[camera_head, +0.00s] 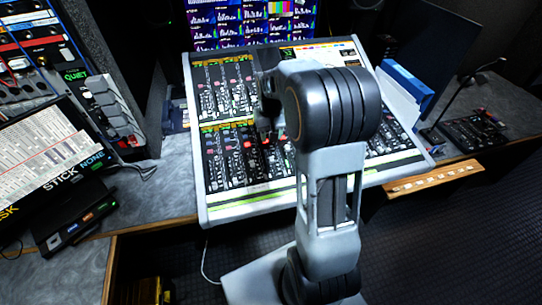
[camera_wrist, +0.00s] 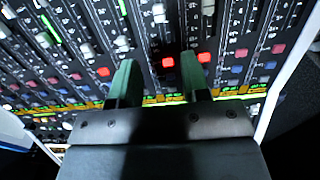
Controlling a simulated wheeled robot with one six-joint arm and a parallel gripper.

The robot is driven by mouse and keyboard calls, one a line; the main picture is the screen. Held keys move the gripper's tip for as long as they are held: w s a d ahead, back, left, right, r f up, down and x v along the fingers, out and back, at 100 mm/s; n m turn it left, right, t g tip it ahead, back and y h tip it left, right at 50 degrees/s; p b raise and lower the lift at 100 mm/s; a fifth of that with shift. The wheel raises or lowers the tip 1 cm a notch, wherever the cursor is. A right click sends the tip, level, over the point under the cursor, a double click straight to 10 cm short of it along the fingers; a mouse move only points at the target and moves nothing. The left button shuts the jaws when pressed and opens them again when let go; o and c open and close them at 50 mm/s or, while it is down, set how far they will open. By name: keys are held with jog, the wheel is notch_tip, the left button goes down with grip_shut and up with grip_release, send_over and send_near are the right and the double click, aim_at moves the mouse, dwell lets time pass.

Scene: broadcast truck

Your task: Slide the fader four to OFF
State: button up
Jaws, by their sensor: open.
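The mixing console (camera_head: 245,208) stands on the desk, with rows of faders, knobs and lit buttons. In the wrist view, its panel (camera_wrist: 70,60) fills the upper part, with pale fader caps (camera_wrist: 158,13) in dark slots. I cannot tell which one is fader four, as the labels are too small to read. My gripper (camera_wrist: 160,72) is open, with two green fingers apart over the panel and nothing between them but panel. In the head view, my arm hides part of the console and most of the gripper.
A screen (camera_head: 225,22) with bar meters stands behind the console. A blue folder (camera_head: 405,80) and a gooseneck microphone unit (camera_head: 470,130) are at right. A black box (camera_head: 75,220) and a "QUIET" switch panel (camera_head: 105,105) are at left. Some bare grey desk (camera_head: 165,185) lies left of the console.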

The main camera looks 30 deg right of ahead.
aim_at(271, 157)
notch_tip(271, 157, down, 11)
jog(key=shift+r, duration=0.1)
dwell(0.3)
grip_shut()
dwell(0.4)
